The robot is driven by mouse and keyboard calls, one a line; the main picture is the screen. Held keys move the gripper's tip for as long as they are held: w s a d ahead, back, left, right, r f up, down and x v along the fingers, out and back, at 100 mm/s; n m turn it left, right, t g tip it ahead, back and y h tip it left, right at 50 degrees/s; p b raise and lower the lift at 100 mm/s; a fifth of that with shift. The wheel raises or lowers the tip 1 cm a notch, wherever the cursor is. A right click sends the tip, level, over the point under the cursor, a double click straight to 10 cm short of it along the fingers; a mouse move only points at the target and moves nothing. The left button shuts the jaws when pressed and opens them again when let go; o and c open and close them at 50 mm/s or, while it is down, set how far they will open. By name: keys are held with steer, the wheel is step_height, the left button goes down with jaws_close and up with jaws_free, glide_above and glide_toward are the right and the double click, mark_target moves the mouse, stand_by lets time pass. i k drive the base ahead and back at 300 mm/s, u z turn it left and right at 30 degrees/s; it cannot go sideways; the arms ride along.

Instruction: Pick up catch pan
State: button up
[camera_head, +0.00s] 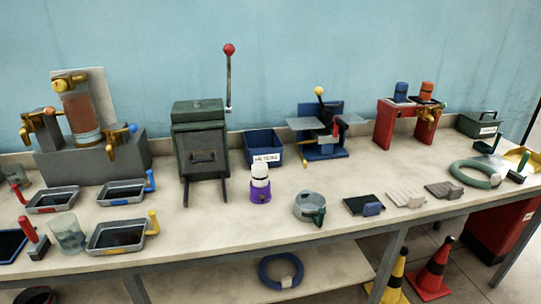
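Several shallow pans sit at the left of the bench, and I cannot tell which one is the catch pan. A grey pan with a red handle (52,208) is at the far left. A grey pan with a blue handle (122,202) is to its right. A grey pan with a yellow handle (103,249) is nearer the front edge. A dark flat item (10,243) is partly cut off by the left picture edge. My gripper is not in view.
A clear beaker (67,236) and a red-handled tool (35,241) stand close to the yellow-handled pan. A tank with brass taps (82,115) is behind the pans. A green metal box (201,145) stands to the right. Bare bench top (190,232) lies between.

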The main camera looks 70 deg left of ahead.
mark_target(310, 206)
steer(key=k, duration=0.4)
steer(key=u, duration=2.1)
